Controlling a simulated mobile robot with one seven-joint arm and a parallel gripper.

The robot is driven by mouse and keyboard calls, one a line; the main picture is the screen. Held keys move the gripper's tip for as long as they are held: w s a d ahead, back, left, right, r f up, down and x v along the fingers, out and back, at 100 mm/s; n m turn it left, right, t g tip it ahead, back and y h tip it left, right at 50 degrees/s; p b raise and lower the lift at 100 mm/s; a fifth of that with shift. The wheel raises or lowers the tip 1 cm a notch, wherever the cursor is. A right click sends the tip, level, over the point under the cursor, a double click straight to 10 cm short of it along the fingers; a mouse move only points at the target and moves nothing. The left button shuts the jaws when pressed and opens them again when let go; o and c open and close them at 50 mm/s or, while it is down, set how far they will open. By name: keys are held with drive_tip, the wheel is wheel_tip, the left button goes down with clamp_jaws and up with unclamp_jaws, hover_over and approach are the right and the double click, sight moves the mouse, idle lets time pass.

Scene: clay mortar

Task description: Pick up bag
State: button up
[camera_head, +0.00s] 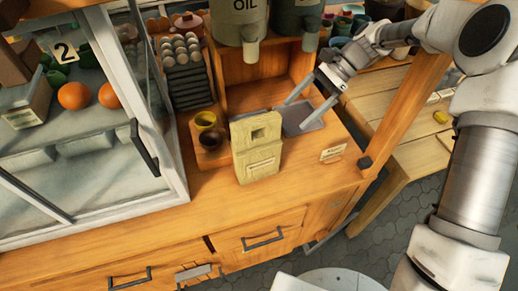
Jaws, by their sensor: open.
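The bag (256,158) is a pale yellow-tan upright packet with a small dark square near its top and a label low on its front. It stands on the wooden counter, in front of the dispenser stand. My gripper (308,113) is open, its two fingers pointing down and left over a grey plate in the stand. It is behind and to the right of the bag, apart from it, with nothing between the fingers.
An oil canister (239,22) hangs above the stand. Small yellow and brown cups (206,120) sit left of the bag. A glass display case (90,110) with oranges fills the left. Bare counter (225,205) lies in front of the bag. A wooden post (407,107) rises at right.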

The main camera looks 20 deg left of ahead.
sight(271, 138)
drive_tip(key=x, duration=1.1)
drive_tip(key=shift+s, duration=0.1)
drive_tip(key=shift+p+x, duration=0.4)
drive_tip(key=shift+x, duration=2.75)
clamp_jaws()
